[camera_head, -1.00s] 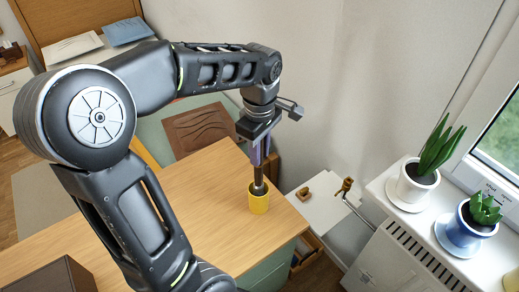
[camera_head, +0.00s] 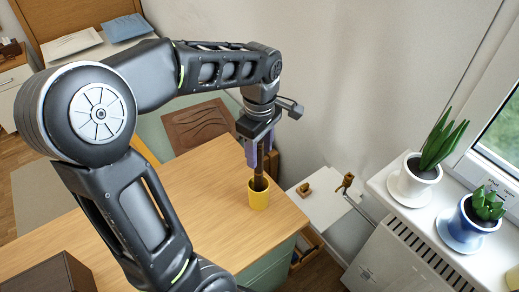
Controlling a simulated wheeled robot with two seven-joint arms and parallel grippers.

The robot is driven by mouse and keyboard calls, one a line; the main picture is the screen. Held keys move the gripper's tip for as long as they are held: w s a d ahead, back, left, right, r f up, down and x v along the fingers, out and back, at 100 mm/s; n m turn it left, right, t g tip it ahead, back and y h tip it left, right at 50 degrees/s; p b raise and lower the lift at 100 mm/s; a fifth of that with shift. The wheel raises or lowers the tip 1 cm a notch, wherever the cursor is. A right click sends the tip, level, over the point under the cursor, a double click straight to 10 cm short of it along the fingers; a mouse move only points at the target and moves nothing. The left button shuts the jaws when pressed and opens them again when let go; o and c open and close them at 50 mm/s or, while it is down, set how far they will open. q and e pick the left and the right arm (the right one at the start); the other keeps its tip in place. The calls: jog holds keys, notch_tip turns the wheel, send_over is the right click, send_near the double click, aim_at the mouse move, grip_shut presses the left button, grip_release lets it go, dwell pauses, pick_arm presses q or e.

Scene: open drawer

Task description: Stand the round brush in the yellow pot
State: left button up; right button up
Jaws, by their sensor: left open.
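The yellow pot (camera_head: 258,201) stands upright on the wooden desk near its right corner. The round brush (camera_head: 260,170) stands in the pot, with its dark lower part at the rim and its brown handle pointing up. My left gripper (camera_head: 259,154) is over the pot, pointing down. Its purple fingers are open on either side of the brush handle. The brush's lower end is hidden inside the pot, and its top is hidden by the gripper. My right gripper is not in view.
The desk top (camera_head: 195,205) is clear left of the pot. A dark box (camera_head: 50,278) sits at the lower left. A white radiator (camera_head: 400,250) and a windowsill with potted plants (camera_head: 413,178) are at the right. A chair (camera_head: 196,127) stands behind the desk.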

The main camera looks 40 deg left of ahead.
pick_arm(q)
jog(key=shift+r, duration=3.9)
jog(key=shift+s, duration=0.1)
